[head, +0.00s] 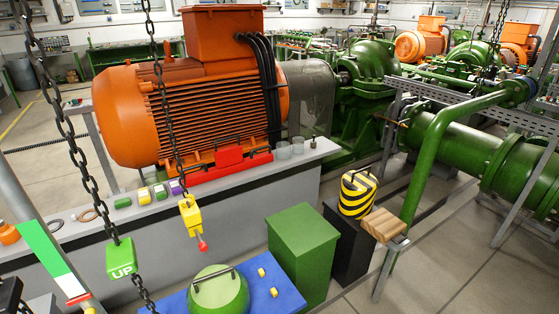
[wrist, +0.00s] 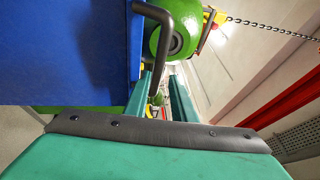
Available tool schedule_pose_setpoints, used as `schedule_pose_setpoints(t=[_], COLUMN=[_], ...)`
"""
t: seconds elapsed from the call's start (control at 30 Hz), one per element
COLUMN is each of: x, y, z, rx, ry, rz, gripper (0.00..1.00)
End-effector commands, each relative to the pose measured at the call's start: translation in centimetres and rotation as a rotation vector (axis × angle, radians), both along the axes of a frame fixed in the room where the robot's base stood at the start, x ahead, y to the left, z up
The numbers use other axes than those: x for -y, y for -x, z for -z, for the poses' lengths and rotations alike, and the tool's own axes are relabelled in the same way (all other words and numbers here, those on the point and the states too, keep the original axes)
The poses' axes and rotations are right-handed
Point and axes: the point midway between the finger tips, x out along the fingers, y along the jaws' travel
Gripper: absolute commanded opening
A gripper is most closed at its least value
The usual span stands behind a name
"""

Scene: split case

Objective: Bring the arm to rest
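My gripper (wrist: 164,92) shows in the wrist view as two teal fingers, apart, with a teal body and a dark rubber strip below them. No object is clearly held between them. A dark bent handle (wrist: 165,22) on a blue panel (wrist: 62,55) runs close beside the left finger; I cannot tell whether they touch. A rounded green body (wrist: 188,30) lies beyond the handle. I cannot make out my gripper in the head view.
A yellow hook block (head: 189,214) and a green UP pendant (head: 120,258) hang on chains. A green domed piece (head: 218,292) is on a blue panel (head: 287,290). A green box (head: 303,245), a striped weight (head: 357,194) and a wooden block (head: 383,225) stand right. The orange motor (head: 125,115) stands behind.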

Motion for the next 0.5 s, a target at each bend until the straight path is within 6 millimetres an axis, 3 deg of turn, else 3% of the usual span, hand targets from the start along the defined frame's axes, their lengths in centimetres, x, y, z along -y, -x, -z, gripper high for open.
schedule_pose_setpoints(t=[0.17, 0.5], x=[3.6, 8.9], y=[3.9, 13.4], z=[-1.5, -7.8], rx=[-0.002, -0.021], ry=[0.213, 0.771], rz=[0.031, 0.090], gripper=[0.23, 0.23])
